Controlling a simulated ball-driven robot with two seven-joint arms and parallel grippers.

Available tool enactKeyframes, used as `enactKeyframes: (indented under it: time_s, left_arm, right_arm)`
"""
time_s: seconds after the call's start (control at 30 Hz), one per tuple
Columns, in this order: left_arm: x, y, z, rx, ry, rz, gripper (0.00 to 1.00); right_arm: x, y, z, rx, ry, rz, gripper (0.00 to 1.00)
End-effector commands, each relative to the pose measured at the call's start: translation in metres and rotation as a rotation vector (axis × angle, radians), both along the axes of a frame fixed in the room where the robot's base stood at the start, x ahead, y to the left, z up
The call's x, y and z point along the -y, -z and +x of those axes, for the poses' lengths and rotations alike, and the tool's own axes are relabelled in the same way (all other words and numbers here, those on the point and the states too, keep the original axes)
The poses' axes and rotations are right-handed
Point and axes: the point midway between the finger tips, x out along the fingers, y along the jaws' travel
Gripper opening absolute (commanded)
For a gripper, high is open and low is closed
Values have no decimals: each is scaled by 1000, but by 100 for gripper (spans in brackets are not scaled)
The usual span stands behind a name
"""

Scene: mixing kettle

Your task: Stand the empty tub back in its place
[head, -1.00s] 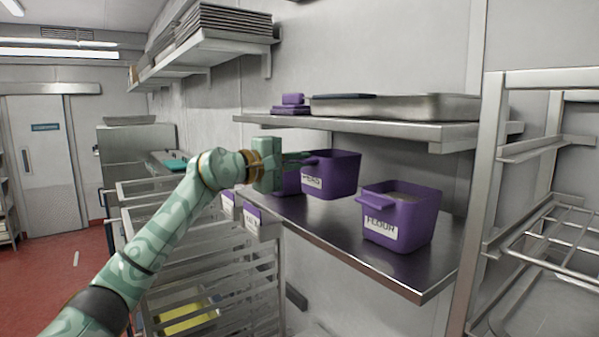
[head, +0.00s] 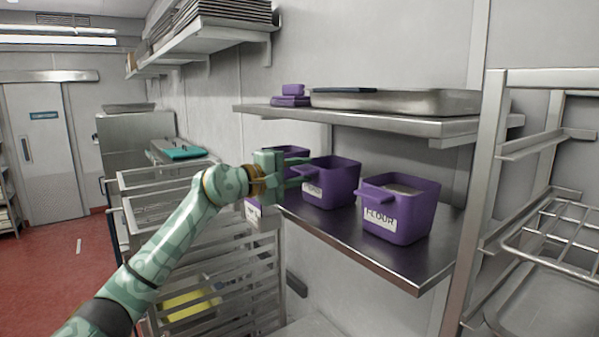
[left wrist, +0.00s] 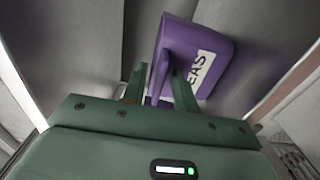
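The purple tub with the PEAS label (head: 338,185) stands upright on the steel shelf (head: 345,238). Its inside looks empty. Its handle points left toward my left gripper (head: 304,168). The gripper's fingers are spread on either side of the handle. In the left wrist view the fingers (left wrist: 158,88) are apart, with the handle between them and the tub (left wrist: 195,60) beyond. Whether a finger touches the handle is unclear. My right gripper is out of view.
A FLOUR tub (head: 405,208) with pale contents stands to the right of the PEAS tub. Another purple tub (head: 288,151) is partly hidden behind my gripper. An upper shelf (head: 380,126) overhangs them. A wire rack (head: 550,240) stands at right, and a tray rack (head: 235,262) below left.

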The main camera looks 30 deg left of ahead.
Motion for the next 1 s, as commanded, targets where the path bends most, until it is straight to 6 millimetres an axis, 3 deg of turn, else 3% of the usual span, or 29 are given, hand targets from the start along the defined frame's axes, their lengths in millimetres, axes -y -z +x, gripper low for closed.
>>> enactKeyframes:
  time_s: [0.23,0.7,1.0]
  left_arm:
    - [-2,-2,-4,1,-1,2,28]
    - [-41,4,-95,-2,-3,3,28]
    - [-46,-3,-112,0,1,0,28]
  right_arm:
    - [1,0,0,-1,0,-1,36]
    - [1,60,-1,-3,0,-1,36]
    - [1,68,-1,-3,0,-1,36]
